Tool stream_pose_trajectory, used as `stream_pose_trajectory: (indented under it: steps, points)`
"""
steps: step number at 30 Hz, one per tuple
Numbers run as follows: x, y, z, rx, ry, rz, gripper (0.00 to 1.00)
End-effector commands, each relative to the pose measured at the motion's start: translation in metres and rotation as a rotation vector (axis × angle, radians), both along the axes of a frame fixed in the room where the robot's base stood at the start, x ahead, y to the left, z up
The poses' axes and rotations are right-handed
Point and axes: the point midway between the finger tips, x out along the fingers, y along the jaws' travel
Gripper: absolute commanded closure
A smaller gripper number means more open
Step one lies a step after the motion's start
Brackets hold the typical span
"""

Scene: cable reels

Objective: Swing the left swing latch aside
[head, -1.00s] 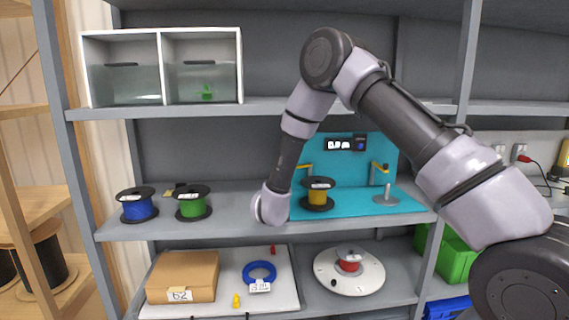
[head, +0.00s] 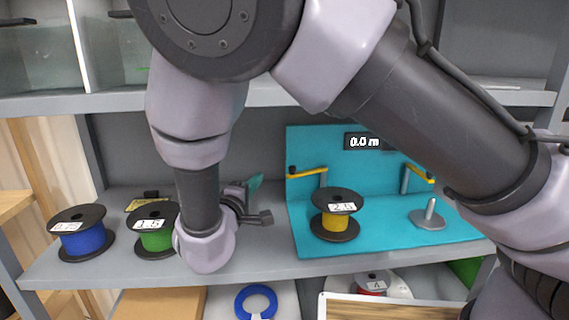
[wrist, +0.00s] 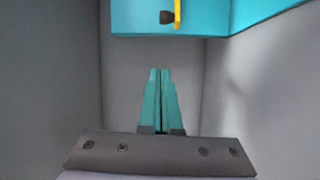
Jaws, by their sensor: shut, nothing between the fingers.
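The left swing latch (head: 308,173) is a yellow bar with a dark knob on its left end, on a grey post at the teal stand (head: 385,238). It lies across, above and behind the yellow reel (head: 337,222). In the wrist view the latch (wrist: 177,12) shows only in part at the top edge, its dark knob hanging low. My gripper (head: 255,183) has teal fingers and is left of the latch, apart from it. In the wrist view the fingers (wrist: 160,75) are together and empty, below the knob in the picture. The right latch (head: 420,173) is partly behind my arm.
A green reel (head: 157,238) and a blue reel (head: 82,240) stand on the shelf left of my wrist. A bare spindle (head: 430,213) stands on the right of the teal stand. The upper shelf edge (head: 270,95) runs above. Shelf between my gripper and the stand is clear.

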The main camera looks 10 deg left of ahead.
Motion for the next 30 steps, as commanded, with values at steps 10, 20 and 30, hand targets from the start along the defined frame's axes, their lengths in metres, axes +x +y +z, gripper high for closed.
stream_pose_trajectory:
  steps: [10, 20, 30]
  points:
    - [0.043, -0.008, 0.002, -0.007, 0.0, -0.005, 1.0]
    - [0.091, -0.025, 0.002, -0.009, 0.002, 0.001, 1.0]
    - [0.078, -0.05, 0.0, -0.007, 0.0, 0.001, 1.0]
